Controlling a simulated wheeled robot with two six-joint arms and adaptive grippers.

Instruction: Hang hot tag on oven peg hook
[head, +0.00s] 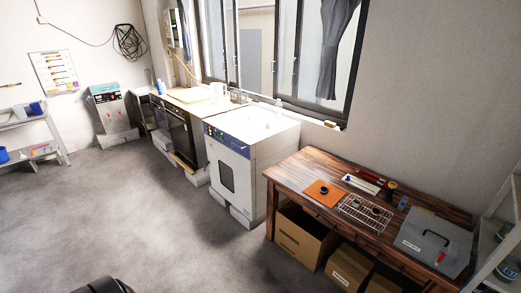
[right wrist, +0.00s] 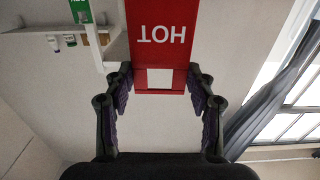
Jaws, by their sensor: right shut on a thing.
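In the right wrist view, my right gripper (right wrist: 158,82) is shut on the red hot tag (right wrist: 160,58). The tag sits between the two fingertips, with its white "HOT" lettering upside down in this picture. A pale rectangular patch shows at its gripped end. The tag's other end runs out of the top of the picture. The drying oven (head: 236,170) is the white cabinet with a blue control panel and a small door window, in the middle of the head view. I cannot make out the peg hook. My left gripper is in neither view.
A wooden table (head: 290,172) stands right of the oven, bearing an orange mat (head: 314,188), a wire rack (head: 352,215) and a grey case (head: 425,240). Cardboard boxes (head: 300,240) are below. The grey floor (head: 130,210) in front is clear.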

